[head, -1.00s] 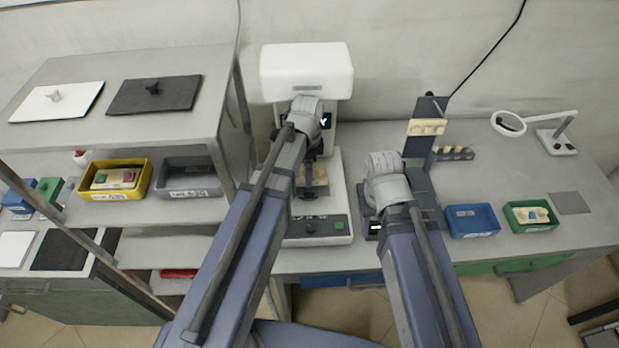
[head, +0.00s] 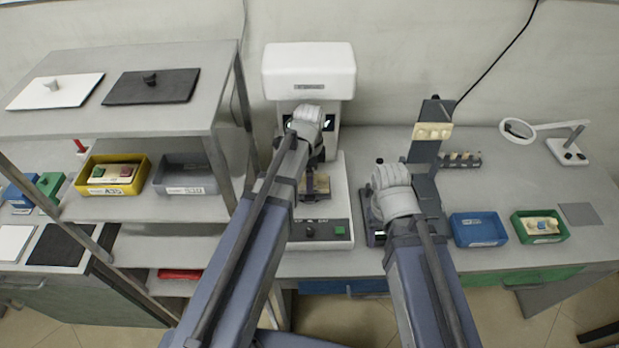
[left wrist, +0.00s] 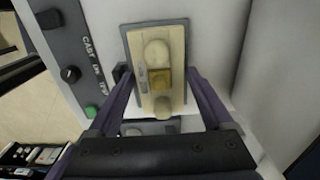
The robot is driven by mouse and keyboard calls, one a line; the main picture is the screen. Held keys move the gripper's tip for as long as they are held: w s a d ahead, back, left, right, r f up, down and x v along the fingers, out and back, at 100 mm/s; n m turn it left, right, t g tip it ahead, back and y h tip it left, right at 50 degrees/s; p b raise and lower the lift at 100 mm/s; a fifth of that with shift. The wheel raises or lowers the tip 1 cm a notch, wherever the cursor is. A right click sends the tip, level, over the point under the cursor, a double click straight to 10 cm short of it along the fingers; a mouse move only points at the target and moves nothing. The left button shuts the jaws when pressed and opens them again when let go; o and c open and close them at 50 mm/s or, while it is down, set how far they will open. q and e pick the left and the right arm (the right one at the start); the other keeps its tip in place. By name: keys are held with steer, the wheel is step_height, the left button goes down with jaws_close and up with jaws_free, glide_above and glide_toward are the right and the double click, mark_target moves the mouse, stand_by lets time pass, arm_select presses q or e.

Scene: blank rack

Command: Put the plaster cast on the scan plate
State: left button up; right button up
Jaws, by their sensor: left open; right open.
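The plaster cast (left wrist: 176,47) is a cream slab with rounded bumps and a yellow square in its middle. In the left wrist view it lies on the grey scan plate (left wrist: 128,30) of the white scanner. My left gripper (left wrist: 158,76) is open, its fingers on either side of the cast. Whether they touch it I cannot tell. In the head view the cast (head: 320,184) shows small and tan below my left gripper (head: 314,168), partly hidden by the wrist. My right gripper (head: 396,192) is over the bench beside the scanner, its jaws largely hidden by its own wrist.
The scanner (head: 308,68) has a white head above the plate and a front control panel (head: 322,231). Left is a shelf with yellow (head: 146,178) and grey (head: 186,188) trays. Right are a dark rack (head: 424,152), blue (head: 478,243) and green (head: 541,239) trays and a magnifier (head: 518,131).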

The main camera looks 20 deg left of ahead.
arm_select(q)
steer(key=shift+r, duration=0.1)
step_height(320, 180, up, 12)
steer(key=p, duration=1.2)
steer(key=s+d+n+y, duration=0.1)
steer(key=s+d+n, duration=0.9)
steer(key=s, duration=0.4)
steer(key=shift+s+d+r+n, duration=0.15)
steer(key=shift+d+n, duration=0.1)
steer(key=shift+n, duration=0.25)
